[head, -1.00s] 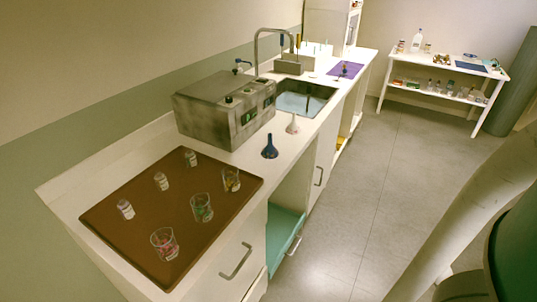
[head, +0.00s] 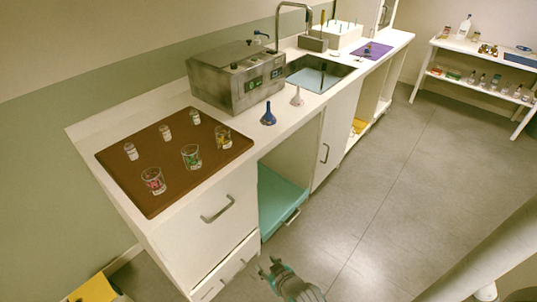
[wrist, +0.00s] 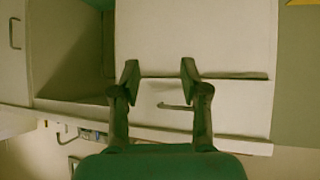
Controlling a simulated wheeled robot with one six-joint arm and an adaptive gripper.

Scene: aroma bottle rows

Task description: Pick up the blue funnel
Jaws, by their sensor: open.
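The blue funnel (head: 268,114) stands on the white counter (head: 292,121), wide end down and spout up, in the head view. It is right of the brown tray and in front of the grey metal machine. My gripper (head: 268,268) is low in front of the counter's drawers, well below and apart from the funnel. In the wrist view my gripper (wrist: 160,72) has its two fingers spread with nothing between them. Drawer fronts and an open compartment lie beyond them. The funnel cannot be made out in the wrist view.
A white funnel (head: 297,97) stands just behind the blue one. The brown tray (head: 160,208) holds several beakers and small bottles. The grey machine (head: 237,78) and the sink (head: 318,74) are behind. The drawer handle (head: 217,208) juts out. Floor to the right is clear.

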